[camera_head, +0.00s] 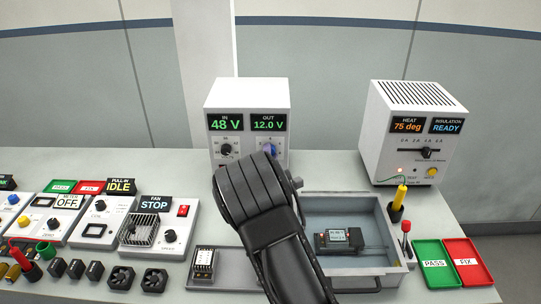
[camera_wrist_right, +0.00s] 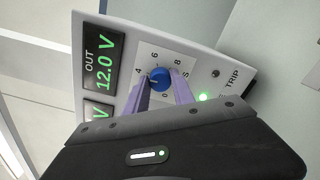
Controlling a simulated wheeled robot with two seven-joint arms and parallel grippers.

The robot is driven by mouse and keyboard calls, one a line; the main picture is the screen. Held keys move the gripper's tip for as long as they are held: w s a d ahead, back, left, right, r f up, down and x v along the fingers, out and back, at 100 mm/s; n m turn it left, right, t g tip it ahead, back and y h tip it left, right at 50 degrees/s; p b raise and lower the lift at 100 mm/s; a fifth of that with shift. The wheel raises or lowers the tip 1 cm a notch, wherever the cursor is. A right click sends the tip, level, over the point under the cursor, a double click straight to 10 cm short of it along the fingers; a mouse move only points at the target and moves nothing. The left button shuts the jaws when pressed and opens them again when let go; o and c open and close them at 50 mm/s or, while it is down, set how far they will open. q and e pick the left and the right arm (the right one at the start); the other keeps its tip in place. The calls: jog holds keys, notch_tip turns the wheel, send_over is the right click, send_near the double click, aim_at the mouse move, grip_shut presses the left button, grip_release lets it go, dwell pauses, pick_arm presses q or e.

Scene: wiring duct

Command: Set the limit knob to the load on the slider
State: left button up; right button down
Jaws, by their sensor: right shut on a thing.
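The white supply box (camera_head: 247,103) stands at the back middle, showing IN 48 V and OUT 12.0 V. Its blue limit knob (camera_wrist_right: 160,77) has a dial marked 4, 6 and 8 around it; which mark it points to is hard to tell. My right gripper (camera_wrist_right: 161,87) has its two purple fingers on either side of this knob and is shut on it. My left gripper is not in view.
A grey tray (camera_head: 394,262) with a black module (camera_head: 339,241) lies in front of the boxes. Green PASS (camera_head: 435,264) and red FIX (camera_head: 466,262) trays sit at the right edge. Several test units stand on the left.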

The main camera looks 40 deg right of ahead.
jog(key=c, duration=1.1)
grip_release()
jog(key=shift+s+a, duration=0.1)
jog(key=b+v, duration=0.1)
jog(key=v, duration=0.6)
jog(key=shift+s+a, duration=0.2)
jog(key=shift+s, duration=0.05)
jog(key=shift+f, duration=0.1)
